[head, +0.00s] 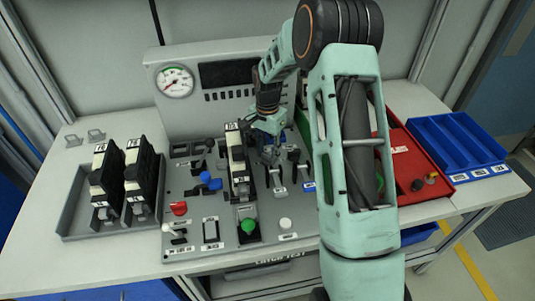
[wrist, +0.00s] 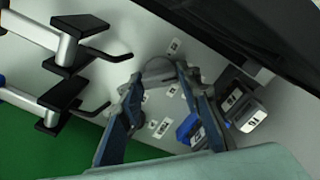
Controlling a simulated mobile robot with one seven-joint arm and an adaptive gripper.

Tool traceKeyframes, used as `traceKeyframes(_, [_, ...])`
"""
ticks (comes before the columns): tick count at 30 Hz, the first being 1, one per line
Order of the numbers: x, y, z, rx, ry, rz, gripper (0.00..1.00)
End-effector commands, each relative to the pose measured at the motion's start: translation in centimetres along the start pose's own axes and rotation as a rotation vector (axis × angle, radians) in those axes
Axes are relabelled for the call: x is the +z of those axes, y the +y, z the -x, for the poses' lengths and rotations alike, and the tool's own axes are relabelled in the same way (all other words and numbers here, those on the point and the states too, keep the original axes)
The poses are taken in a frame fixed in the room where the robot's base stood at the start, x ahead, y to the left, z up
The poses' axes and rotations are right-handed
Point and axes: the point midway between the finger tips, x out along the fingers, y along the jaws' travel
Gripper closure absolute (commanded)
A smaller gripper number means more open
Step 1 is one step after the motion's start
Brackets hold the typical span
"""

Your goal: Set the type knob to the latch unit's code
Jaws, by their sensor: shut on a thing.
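In the wrist view my gripper's two fingers (wrist: 163,105) come down on both sides of a grey rounded knob (wrist: 160,70) and are shut on it. Small white labels lie on the panel around the knob; their print is too small to read. In the head view my gripper (head: 269,152) is over the middle of the panel, just right of a black unit (head: 238,163) with white labels standing upright in the panel. The knob is hidden there by my gripper and arm. I cannot read the unit's code.
Two similar black units (head: 105,175) stand in a grey tray (head: 75,219) at left. Levers, a red knob (head: 179,208) and a green button (head: 248,226) crowd the panel. A gauge (head: 175,82) is behind. Red and blue (head: 455,147) bins are at right.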

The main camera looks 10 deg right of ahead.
Motion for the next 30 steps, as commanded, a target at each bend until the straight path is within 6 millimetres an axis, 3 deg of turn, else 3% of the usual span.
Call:
traceKeyframes(18, [-0.03, -0.06, 0.01, -0.001, 0.001, 0.560, 0.93])
traceKeyframes(30, [-0.04, -0.05, 0.06, -0.001, 0.001, 0.771, 0.93])
